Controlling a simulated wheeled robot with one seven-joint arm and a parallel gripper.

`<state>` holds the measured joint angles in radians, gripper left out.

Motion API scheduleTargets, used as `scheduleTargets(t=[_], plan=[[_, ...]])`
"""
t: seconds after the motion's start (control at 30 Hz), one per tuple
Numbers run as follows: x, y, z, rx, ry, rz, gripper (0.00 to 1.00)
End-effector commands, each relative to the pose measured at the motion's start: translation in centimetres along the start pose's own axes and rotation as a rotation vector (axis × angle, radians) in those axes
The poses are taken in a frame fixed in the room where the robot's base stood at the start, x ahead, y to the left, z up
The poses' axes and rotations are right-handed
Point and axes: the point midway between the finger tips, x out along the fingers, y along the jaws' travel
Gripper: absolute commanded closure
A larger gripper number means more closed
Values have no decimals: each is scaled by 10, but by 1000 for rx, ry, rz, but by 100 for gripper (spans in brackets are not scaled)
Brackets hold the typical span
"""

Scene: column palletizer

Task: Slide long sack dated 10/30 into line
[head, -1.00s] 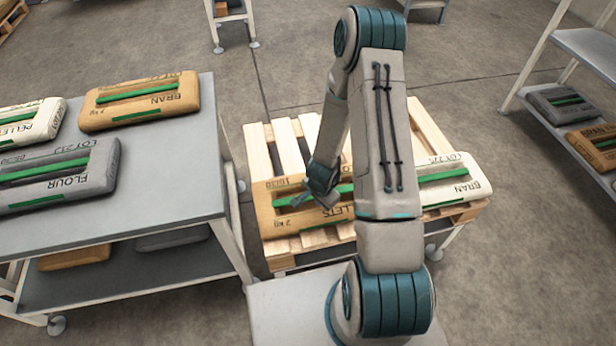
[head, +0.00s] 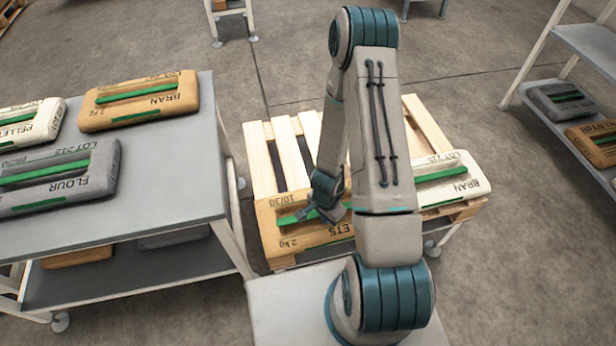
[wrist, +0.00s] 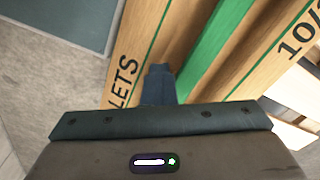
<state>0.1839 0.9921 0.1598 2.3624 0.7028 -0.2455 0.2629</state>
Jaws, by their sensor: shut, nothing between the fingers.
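The long tan sack dated 10/30 (head: 283,238) lies flat on the front of the wooden pallet, with a green stripe and lettering ending in "ETS". Its right end is hidden behind my arm. In the wrist view the sack (wrist: 240,45) shows "LETS" and part of the date. My gripper (head: 320,212) is shut and empty, low at the sack's stripe; I cannot tell whether it touches. In the wrist view its tips (wrist: 160,84) overlap the sack.
The pallet's back slats (head: 285,140) are bare. A grey table (head: 175,165) at left holds a tan BRAN sack (head: 170,110), a grey FLOUR sack (head: 65,192) and a white PELLETS sack (head: 35,125). A shelf (head: 585,50) with more sacks stands at right.

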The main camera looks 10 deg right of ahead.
Motion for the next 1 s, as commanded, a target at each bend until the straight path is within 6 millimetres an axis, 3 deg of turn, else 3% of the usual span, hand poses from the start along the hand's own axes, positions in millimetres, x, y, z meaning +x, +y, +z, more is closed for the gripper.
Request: scheduleTargets(t=[0.03,0.23,0.6,1.0], plan=[[4,14,16,-7,-41,27,100],[-27,27,25,-10,-29,4,100],[-72,38,26,-2,-7,-19,100],[-80,38,26,-3,-5,-19,100]])
